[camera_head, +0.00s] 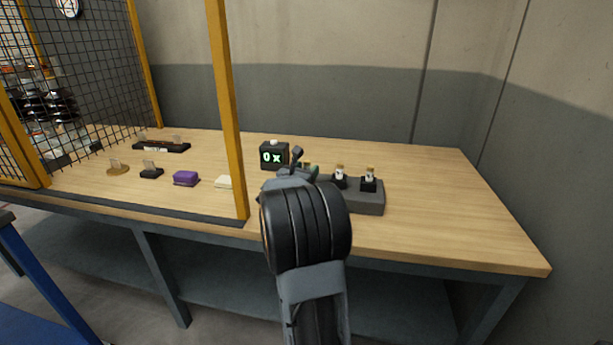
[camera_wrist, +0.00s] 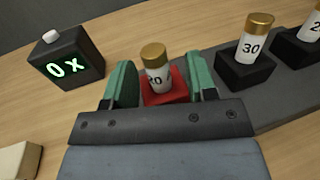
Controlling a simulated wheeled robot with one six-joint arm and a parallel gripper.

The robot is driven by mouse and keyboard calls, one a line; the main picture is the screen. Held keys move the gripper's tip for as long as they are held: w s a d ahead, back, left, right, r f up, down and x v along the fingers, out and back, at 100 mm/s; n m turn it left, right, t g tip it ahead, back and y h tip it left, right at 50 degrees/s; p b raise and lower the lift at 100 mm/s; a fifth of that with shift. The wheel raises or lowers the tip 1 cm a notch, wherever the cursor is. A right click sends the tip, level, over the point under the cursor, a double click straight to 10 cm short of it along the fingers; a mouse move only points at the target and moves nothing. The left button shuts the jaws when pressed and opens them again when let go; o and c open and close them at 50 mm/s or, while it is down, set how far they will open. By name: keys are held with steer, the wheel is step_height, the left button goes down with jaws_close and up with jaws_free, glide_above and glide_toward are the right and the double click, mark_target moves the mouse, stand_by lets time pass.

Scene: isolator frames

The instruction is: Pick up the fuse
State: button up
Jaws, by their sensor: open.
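In the wrist view a fuse (camera_wrist: 156,69) with a gold cap and a white body stands upright, slightly tilted in the picture, on a red holder (camera_wrist: 178,88). Its label is partly readable and ends in 0. My gripper (camera_wrist: 160,82) is open, with one green finger on each side of this fuse; I cannot tell whether they touch it. A second fuse marked 30 (camera_wrist: 254,40) and a third fuse (camera_wrist: 316,24) stand in black holders to the right. In the head view my arm hides most of the first fuse and my gripper (camera_head: 303,168).
A black box with a green "0 x" display (camera_head: 272,156) stands behind my gripper. The grey fuse base (camera_head: 368,204) sits on the wooden bench (camera_head: 450,215). A purple block (camera_head: 186,179) and a cream block (camera_head: 223,182) lie left. A yellow post (camera_head: 226,110) rises left of my arm.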

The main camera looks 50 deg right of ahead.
steer(key=shift+w+d, duration=0.2)
steer(key=shift+d, duration=0.45)
jaws_close()
steer(key=shift+r, duration=0.15)
